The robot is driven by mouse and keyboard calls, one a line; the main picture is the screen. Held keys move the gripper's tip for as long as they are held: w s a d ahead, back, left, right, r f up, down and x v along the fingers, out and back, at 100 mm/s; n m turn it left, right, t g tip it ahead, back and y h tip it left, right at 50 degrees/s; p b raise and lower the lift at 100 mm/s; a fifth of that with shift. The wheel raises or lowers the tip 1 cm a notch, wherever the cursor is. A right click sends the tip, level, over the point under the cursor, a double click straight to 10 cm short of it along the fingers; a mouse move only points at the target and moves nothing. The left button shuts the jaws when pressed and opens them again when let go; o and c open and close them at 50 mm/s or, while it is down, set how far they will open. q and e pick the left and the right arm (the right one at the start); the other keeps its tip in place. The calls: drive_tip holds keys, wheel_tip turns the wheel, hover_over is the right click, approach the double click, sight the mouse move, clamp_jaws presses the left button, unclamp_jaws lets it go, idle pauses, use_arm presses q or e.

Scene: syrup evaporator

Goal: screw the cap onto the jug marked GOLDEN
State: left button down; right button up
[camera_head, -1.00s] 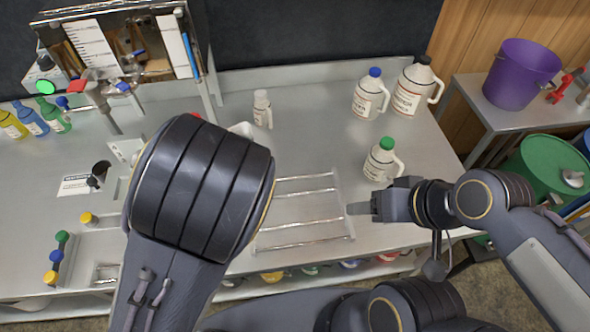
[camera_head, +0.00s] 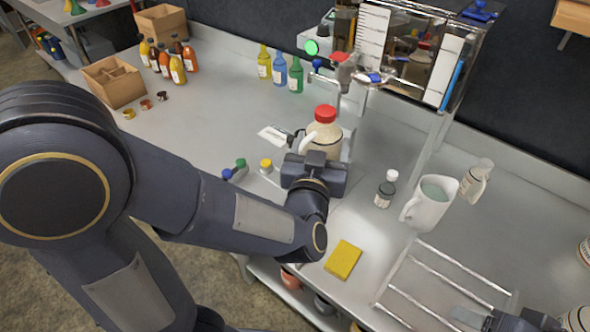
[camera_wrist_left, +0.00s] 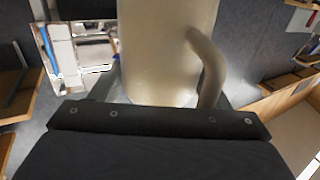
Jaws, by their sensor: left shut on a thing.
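A cream jug (camera_head: 323,137) with a red cap (camera_head: 325,113) on top stands upright near the small stand below the evaporator tap. Its marking cannot be read from here. My left gripper (camera_head: 316,168) is shut on this jug from the front. The left wrist view shows the pale jug body (camera_wrist_left: 165,50) and its handle (camera_wrist_left: 212,65) close in front of the palm. The fingertips are mostly hidden. Loose yellow (camera_head: 266,165), green (camera_head: 240,163) and blue (camera_head: 227,174) caps lie left of the gripper. My right gripper (camera_head: 490,318) shows only partly at the bottom right.
The evaporator (camera_head: 405,50) with its red-handled tap (camera_head: 342,68) stands behind the jug. A yellow sponge (camera_head: 343,260) lies in front. Colored bottles (camera_head: 280,72) stand behind left.

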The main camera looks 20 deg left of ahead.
use_arm(q)
drive_tip(key=shift+s+a+r, duration=0.15)
drive_tip(key=shift+a+r, duration=0.05)
drive_tip(key=shift+a, duration=0.15)
drive_tip(key=w+a+f+b, duration=0.3)
drive_tip(key=w+f, duration=0.6)
drive_tip(key=w, duration=0.3)
drive_tip(key=shift+w+a+b, duration=0.35)
drive_tip(key=shift+a+b, duration=0.05)
drive_tip(key=shift+b, duration=0.05)
drive_tip(key=shift+w+a+f+b, duration=0.1)
drive_tip(key=shift+w+f+b, duration=0.1)
drive_tip(key=shift+f, duration=0.8)
drive_tip(key=shift+w+f+b, duration=0.15)
drive_tip(key=shift+f, duration=0.85)
